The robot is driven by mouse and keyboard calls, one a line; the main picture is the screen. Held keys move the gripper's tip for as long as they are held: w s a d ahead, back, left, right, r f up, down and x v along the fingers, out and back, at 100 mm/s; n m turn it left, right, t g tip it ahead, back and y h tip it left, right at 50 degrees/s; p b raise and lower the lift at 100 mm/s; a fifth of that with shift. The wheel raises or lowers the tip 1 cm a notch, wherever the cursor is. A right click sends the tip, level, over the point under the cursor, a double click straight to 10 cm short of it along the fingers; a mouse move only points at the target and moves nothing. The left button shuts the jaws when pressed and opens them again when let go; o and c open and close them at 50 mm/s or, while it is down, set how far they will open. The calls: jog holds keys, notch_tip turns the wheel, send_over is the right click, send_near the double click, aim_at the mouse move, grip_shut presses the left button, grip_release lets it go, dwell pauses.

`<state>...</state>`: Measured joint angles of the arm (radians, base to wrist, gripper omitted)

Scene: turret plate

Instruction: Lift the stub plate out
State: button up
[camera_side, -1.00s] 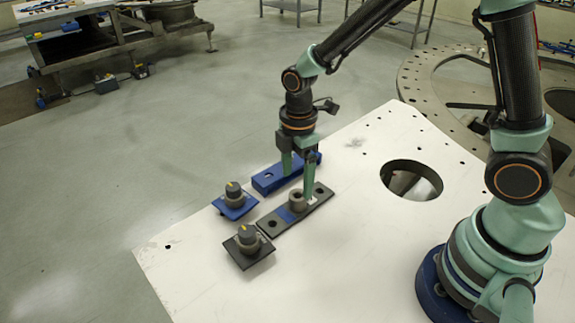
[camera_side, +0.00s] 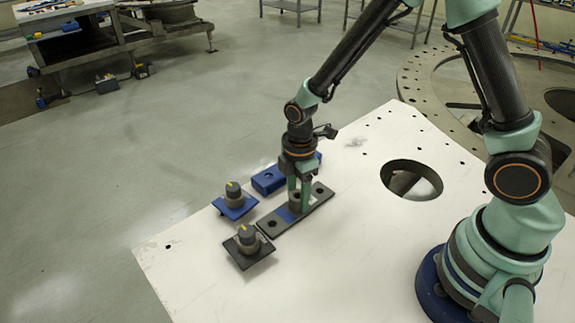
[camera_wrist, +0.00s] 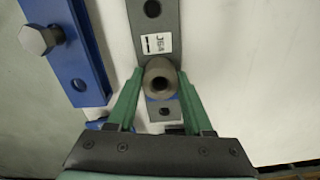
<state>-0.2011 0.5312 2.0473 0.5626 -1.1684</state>
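The stub plate is a long dark grey plate (camera_side: 320,195) with a hole near each end and a blue patch. It lies flat on the white table. Its short round stub (camera_wrist: 160,78) stands up from the middle, and a white label lies beside it in the wrist view. My gripper (camera_side: 299,208) is down over the stub, one finger on each side. The fingers (camera_wrist: 160,72) look shut on the stub in the wrist view. They partly hide the stub in the side view.
A blue bar (camera_side: 268,181) lies behind the plate. A blue square plate (camera_side: 224,210) and a black square plate (camera_side: 240,258), each with a dark knob, sit to the left. The white table (camera_side: 350,250) has a large round hole (camera_side: 411,180) to the right.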

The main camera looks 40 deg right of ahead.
grip_shut()
jog(key=shift+r, duration=0.1)
